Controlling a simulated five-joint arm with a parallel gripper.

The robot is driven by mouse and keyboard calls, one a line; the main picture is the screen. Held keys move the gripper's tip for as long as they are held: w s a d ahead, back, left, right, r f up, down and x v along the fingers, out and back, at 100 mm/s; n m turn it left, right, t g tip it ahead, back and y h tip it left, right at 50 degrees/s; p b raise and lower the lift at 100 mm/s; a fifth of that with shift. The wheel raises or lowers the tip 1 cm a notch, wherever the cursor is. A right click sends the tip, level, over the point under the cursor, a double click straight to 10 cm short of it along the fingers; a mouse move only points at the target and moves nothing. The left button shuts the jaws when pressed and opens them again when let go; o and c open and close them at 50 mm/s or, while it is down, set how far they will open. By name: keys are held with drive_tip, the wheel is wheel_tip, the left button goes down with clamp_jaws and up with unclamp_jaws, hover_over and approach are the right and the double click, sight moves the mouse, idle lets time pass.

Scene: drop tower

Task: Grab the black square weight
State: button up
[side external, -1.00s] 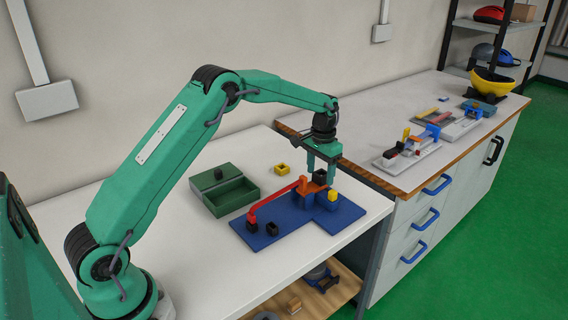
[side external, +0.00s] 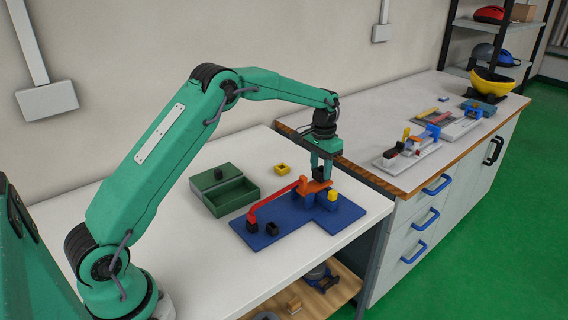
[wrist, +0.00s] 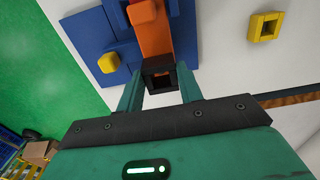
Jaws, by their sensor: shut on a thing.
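The black square weight is a small dark block with a square hollow in its top. It sits at the orange end of the red arm on the blue base (side external: 290,222), and in the wrist view (wrist: 148,68) it lies between my two green fingers. My gripper (side external: 320,174) points down and is shut on the weight, a finger on each side. In the side view the fingers hide most of the weight. I cannot tell whether it still touches the orange part (wrist: 155,40).
A yellow block (side external: 333,200) stands close by on the base. A black cube (side external: 271,229) sits near its front left. An open green box (side external: 232,195) and a yellow square ring (side external: 283,169) are behind. The white table is clear around them.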

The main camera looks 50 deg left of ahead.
wheel_tip(320, 180, up, 3)
drive_tip(key=shift+d+r, duration=0.15)
drive_tip(key=shift+r, duration=0.05)
drive_tip(key=s+d+r, duration=0.4)
drive_tip(key=d+r, duration=0.2)
drive_tip(key=d, duration=0.4)
drive_tip(key=shift+s+d+r, duration=0.2)
drive_tip(key=shift+s+r, duration=0.05)
drive_tip(key=shift+s, duration=0.1)
drive_tip(key=shift+a, duration=0.15)
